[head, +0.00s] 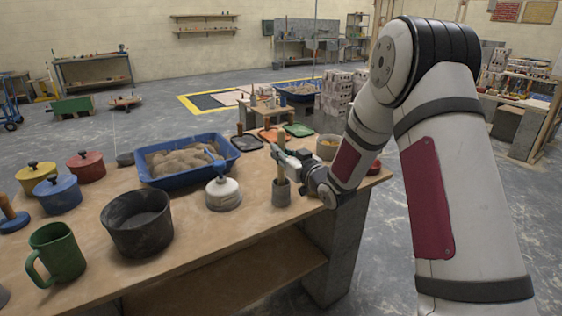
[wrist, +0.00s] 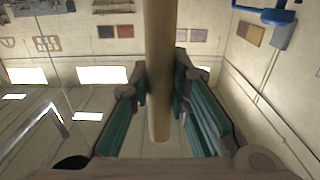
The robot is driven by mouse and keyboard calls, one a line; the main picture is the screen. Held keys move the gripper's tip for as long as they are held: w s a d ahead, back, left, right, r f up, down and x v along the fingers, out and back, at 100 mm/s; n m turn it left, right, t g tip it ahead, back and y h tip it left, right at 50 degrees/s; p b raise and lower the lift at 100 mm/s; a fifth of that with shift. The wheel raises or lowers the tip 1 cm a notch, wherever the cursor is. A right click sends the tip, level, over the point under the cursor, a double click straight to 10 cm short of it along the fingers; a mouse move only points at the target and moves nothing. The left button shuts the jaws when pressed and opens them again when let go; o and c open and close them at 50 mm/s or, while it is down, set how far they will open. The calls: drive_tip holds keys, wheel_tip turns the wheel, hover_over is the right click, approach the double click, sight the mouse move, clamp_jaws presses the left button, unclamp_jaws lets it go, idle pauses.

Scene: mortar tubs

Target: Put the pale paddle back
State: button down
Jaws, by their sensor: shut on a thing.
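The pale paddle (head: 281,147) stands roughly upright near the front right of the table. Its pale wooden shaft also runs between the fingers in the wrist view (wrist: 158,45). My gripper (head: 285,159) is shut on the shaft from the right side; in the wrist view its teal-padded fingers (wrist: 160,85) flank it. Directly below is a small grey cup (head: 281,194) on the table. The paddle's lower end meets the cup's mouth in the head view; I cannot tell how deep it sits or whether it touches the bottom.
A white round container (head: 223,194) with a blue-handled tool stands just left of the cup. Behind is a blue tub (head: 160,181) of sand-coloured mix. A black bucket (head: 138,221) and green mug (head: 56,253) stand further left. The table's front edge is close to the cup.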

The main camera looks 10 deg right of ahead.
drive_tip(key=shift+f, duration=1.35)
drive_tip(key=c, duration=1.5)
unclamp_jaws()
